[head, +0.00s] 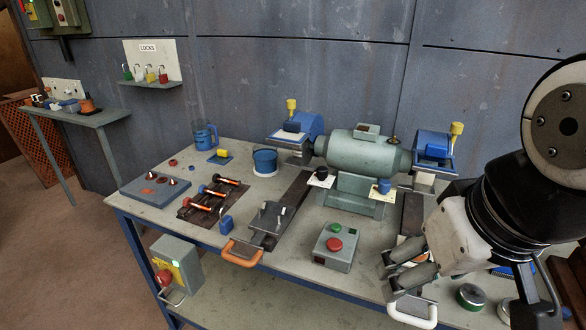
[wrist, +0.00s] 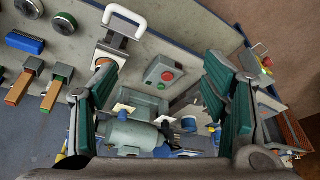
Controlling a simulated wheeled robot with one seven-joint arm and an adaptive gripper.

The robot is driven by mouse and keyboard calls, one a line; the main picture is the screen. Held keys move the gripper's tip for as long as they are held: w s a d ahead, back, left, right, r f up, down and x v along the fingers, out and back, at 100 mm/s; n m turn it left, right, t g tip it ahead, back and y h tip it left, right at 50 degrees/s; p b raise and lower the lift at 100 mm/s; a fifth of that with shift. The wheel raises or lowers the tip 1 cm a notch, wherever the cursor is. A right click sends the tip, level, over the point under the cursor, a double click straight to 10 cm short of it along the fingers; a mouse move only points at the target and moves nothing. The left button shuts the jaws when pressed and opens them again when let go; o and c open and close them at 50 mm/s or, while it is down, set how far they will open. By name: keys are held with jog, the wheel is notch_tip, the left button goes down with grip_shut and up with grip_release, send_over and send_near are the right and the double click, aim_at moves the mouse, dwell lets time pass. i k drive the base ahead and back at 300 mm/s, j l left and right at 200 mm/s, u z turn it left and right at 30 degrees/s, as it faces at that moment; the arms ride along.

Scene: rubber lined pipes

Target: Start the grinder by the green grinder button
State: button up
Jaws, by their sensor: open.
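The bench grinder (head: 365,155) is a grey-green motor with blue guards at both ends, at the back of the workbench. Its control box (head: 320,250) stands near the front edge, with a green button (head: 337,228) behind a larger red button (head: 334,244). In the wrist view the box lies between the fingers, showing the green button (wrist: 166,87) below the red button (wrist: 167,76). My gripper (head: 390,271) is open and empty, right of the box in the head view and apart from it.
An orange handle (head: 241,254) and a white handle (head: 411,315) stick out at the bench's front edge. A rack of several rods (head: 212,197) and a blue cup (head: 265,162) stand left. A box with a yellow panel (head: 177,248) hangs below the bench's left front. Lids (head: 470,296) lie right.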

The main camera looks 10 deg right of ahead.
aim_at(336, 227)
jog(key=j+z, duration=0.3)
jog(key=z, duration=0.2)
jog(key=j+z, duration=0.25)
jog(key=z, duration=0.2)
jog(key=k+j+z, duration=0.1)
jog(key=j+z, duration=0.15)
jog(key=z, duration=0.25)
